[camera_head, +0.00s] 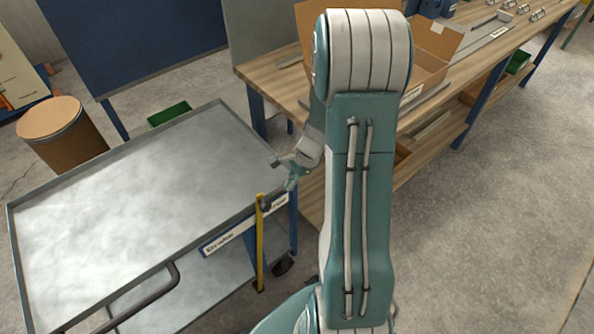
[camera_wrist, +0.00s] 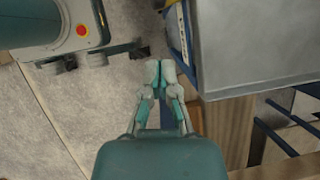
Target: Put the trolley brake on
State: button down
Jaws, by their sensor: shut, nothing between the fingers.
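The trolley (camera_head: 130,190) stands at the left in the head view, with a bare grey metal top. On its near right side is a white label strip (camera_head: 228,238) reading "Brake" at its left; the right-hand word looks like "Free". A yellow brake lever (camera_head: 260,245) hangs upright across the strip, nearer the right-hand word. My gripper (camera_head: 291,181) is just beyond the trolley's right corner, apart from the lever. In the wrist view, my gripper (camera_wrist: 158,70) is shut and empty, left of the trolley's edge (camera_wrist: 200,70). The lever is not clear there.
A wooden workbench (camera_head: 480,75) with an open cardboard box (camera_head: 440,45) stands behind and right of my arm. A brown drum (camera_head: 62,135) and a green bin (camera_head: 168,113) are beyond the trolley. The floor at the right is clear.

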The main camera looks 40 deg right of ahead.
jog(key=a+f, duration=0.2)
jog(key=a, duration=0.1)
jog(key=a+f, duration=0.1)
jog(key=shift+w+a, duration=0.25)
jog(key=shift+w, duration=0.05)
jog(key=shift+a, duration=0.1)
